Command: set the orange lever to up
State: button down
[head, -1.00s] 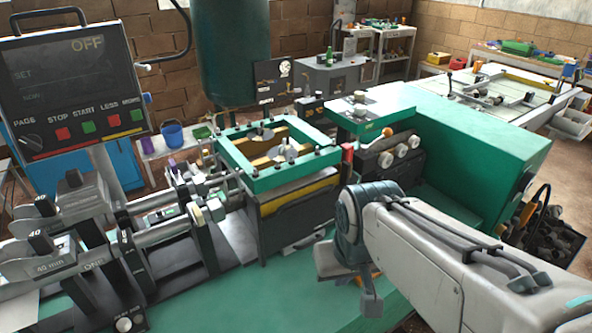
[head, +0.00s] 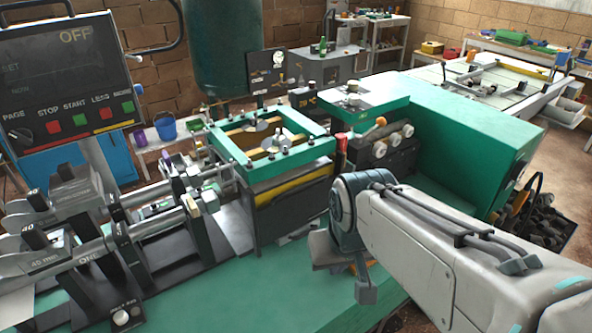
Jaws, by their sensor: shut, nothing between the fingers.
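A small orange handle (head: 381,121), which may be the orange lever, shows on the front of the green machine (head: 455,125), right of the square green frame. It is too small in the picture to tell its setting. My arm reaches in from the lower right, and its wrist joint is in front of the machine's lower front, below and nearer than the orange handle. The fingers of my gripper are hidden behind the wrist, so I see no contact with anything.
A square green frame (head: 222,150) stands left of my arm, with a red part (head: 342,142) by its right corner. A control panel reading OFF (head: 60,85) is at the left. More orange parts (head: 521,195) show at the machine's right end. Green bench top (head: 260,290) lies clear in front.

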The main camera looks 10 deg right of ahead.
aim_at(381, 122)
jog(key=k, duration=1.3)
jog(key=z, duration=0.65)
jog(key=i, duration=1.55)
jog(key=u, duration=0.3)
